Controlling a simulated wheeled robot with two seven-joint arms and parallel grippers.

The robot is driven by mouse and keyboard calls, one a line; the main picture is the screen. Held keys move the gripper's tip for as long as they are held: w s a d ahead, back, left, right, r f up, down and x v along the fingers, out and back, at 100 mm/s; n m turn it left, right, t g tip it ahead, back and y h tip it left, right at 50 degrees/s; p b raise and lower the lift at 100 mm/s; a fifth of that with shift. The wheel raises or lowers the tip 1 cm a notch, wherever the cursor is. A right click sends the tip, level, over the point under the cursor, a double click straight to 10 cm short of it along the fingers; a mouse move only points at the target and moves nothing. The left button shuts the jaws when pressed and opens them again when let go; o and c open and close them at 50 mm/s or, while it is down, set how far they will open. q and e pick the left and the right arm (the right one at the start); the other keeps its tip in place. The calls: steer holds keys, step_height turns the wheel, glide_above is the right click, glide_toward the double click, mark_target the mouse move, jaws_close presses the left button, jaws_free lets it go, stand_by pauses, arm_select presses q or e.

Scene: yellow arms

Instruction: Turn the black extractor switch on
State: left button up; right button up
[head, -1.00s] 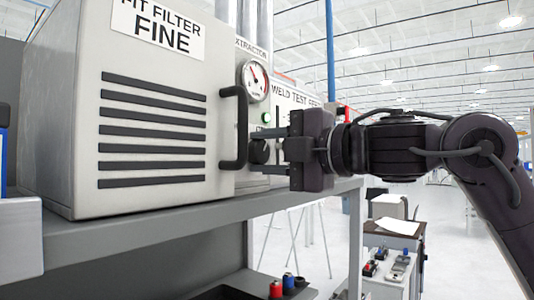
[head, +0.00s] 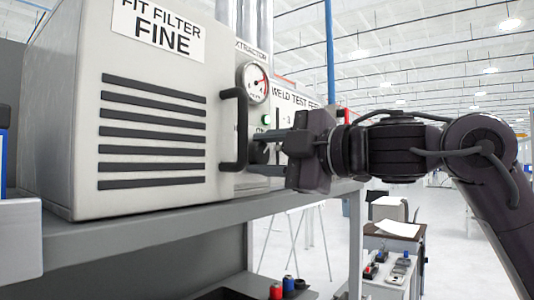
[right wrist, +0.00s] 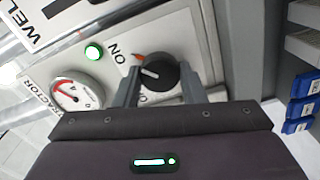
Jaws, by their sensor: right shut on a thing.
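The black extractor switch (right wrist: 160,72) is a round knob on the pale extractor panel. In the right wrist view its white pointer line faces left, towards an orange mark near the "ON" label. A second label below is partly hidden by a finger. My right gripper (right wrist: 160,90) has one finger on each side of the knob and is shut on it. In the head view the right gripper (head: 268,150) is tilted at the panel, and its fingers largely hide the switch. A green lamp (right wrist: 93,51) beside the switch is lit. My left gripper is not in view.
A round gauge (head: 254,83) sits above the switch. A black bar handle (head: 240,130) stands out just left of my right gripper, on the fume filter cabinet (head: 60,120). The cabinet stands on a grey shelf (head: 150,233).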

steer(key=o, duration=1)
steer(key=shift+w, duration=0.1)
steer(key=shift+s+d+f+b, duration=0.15)
steer(key=shift+s+d+b, duration=0.15)
steer(key=shift+b, duration=0.1)
steer(key=b+v, duration=0.3)
steer(key=v, duration=0.4)
steer(key=shift+a, duration=0.1)
